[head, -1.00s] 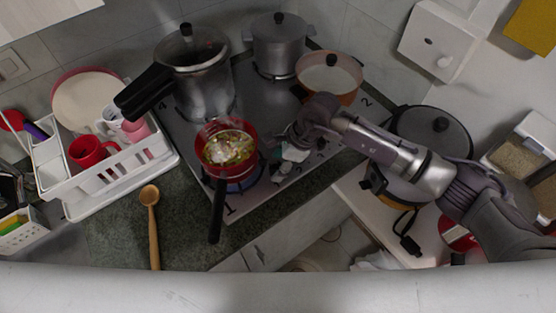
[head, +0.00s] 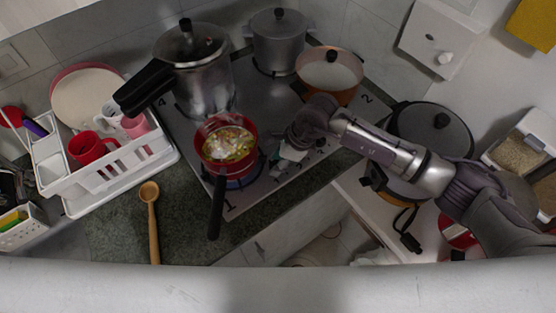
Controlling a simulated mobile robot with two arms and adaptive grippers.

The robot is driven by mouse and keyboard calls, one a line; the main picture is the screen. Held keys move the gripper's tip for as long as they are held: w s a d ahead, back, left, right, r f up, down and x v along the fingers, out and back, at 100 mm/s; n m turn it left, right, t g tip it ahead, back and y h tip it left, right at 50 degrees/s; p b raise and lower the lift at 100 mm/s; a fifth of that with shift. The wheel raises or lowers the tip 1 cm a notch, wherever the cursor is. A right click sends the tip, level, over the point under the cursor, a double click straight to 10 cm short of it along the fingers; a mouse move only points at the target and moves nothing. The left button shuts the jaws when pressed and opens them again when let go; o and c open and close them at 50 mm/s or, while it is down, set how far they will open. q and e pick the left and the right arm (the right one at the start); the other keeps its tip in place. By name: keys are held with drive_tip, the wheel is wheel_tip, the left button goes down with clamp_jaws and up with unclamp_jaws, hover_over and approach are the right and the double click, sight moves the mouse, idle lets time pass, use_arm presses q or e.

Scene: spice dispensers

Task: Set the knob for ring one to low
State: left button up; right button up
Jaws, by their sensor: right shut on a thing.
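The stove (head: 262,108) is a dark cooktop with painted ring numbers. Ring one is at the front left, by the number 1 (head: 229,208). A red saucepan (head: 214,166) with colourful food stands on it, its black handle pointing to the front. A blue flame (head: 243,182) shows under the pan. My right gripper (head: 284,162) reaches in from the right, low over the front part of the cooktop beside the saucepan. It is shut on a stove knob, which the fingers mostly hide. The knob's setting cannot be read. My left gripper is not in view.
A pressure cooker (head: 201,82), a grey pot (head: 277,50) and an orange pan (head: 330,75) stand on the other rings. A wooden spoon (head: 152,222) lies on the counter. A dish rack (head: 122,168) stands left. A lidded pan (head: 432,135) is right, beside my arm.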

drive_tip(key=m+t+b, duration=0.1)
drive_tip(key=m, duration=0.1)
drive_tip(key=shift+f+m, duration=0.1)
drive_tip(key=shift+m, duration=0.7)
drive_tip(key=o, duration=1.1)
drive_tip(key=shift+r, duration=0.2)
drive_tip(key=v, duration=1.2)
drive_tip(key=shift+s, duration=0.25)
drive_tip(key=shift+a, duration=0.15)
